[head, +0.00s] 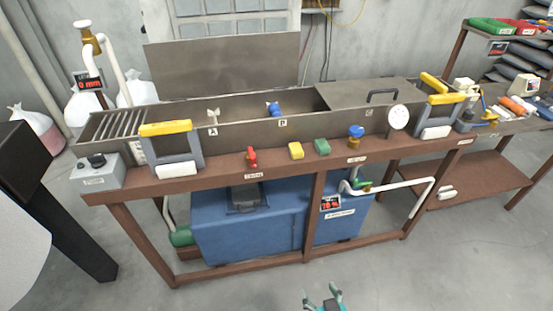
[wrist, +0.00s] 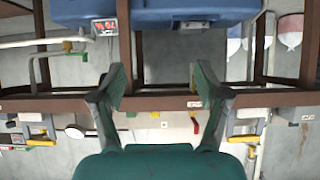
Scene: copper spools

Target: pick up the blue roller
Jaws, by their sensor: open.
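A small blue piece (head: 273,108) sits in the long grey trough (head: 240,128) by the label B, in the head view; it may be the blue roller, but its shape is too small to be sure. A white piece (head: 213,114) stands left of it. My gripper (head: 321,294) is at the bottom of the head view, in front of the bench and well apart from the trough. In the wrist view my gripper (wrist: 161,84) has its fingers spread with nothing between them. I cannot make out the blue piece in the wrist view.
The brown bench (head: 220,180) carries red, yellow and green controls and a blue knob (head: 356,131) along its front. Yellow-topped frames (head: 166,129) stand at both trough ends. A blue tank (head: 265,225) sits underneath. The floor in front is clear.

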